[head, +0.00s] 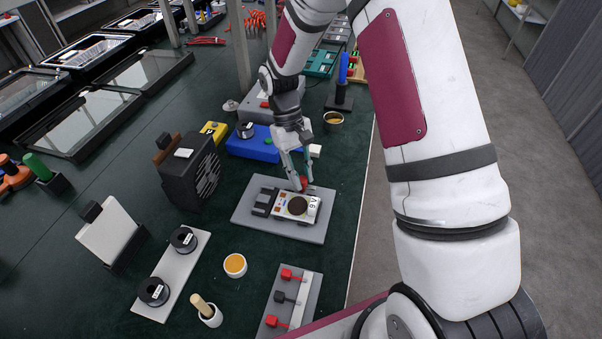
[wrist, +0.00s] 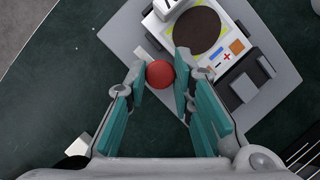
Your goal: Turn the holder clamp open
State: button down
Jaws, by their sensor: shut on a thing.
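The holder is a grey plate (head: 245,207) on the dark green bench. It carries a white housing (head: 311,208) with a dark round disc, beside black blocks. In the wrist view the housing (wrist: 233,44) shows blue, orange and red markings. A red round knob (wrist: 160,74), which looks like the clamp's handle, sits at the housing's edge; it also shows in the head view (head: 303,184). My gripper (wrist: 160,68) is shut on the red knob, one teal-padded finger on each side. The clamp's shaft under the knob is hidden.
A blue box (head: 250,143) and a black finned housing (head: 190,172) stand behind and left of the holder. A grey board with red and black handles (head: 287,300) lies in front. An orange-filled cup (head: 235,265) stands front left. The bench edge is close on the right.

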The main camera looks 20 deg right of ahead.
jog(key=c, duration=1.4)
grip_release()
jog(key=shift+o, duration=0.2)
jog(key=shift+r, duration=0.1)
jog(key=v, duration=1.1)
jog(key=shift+r, duration=0.4)
jog(key=shift+w+r, duration=0.1)
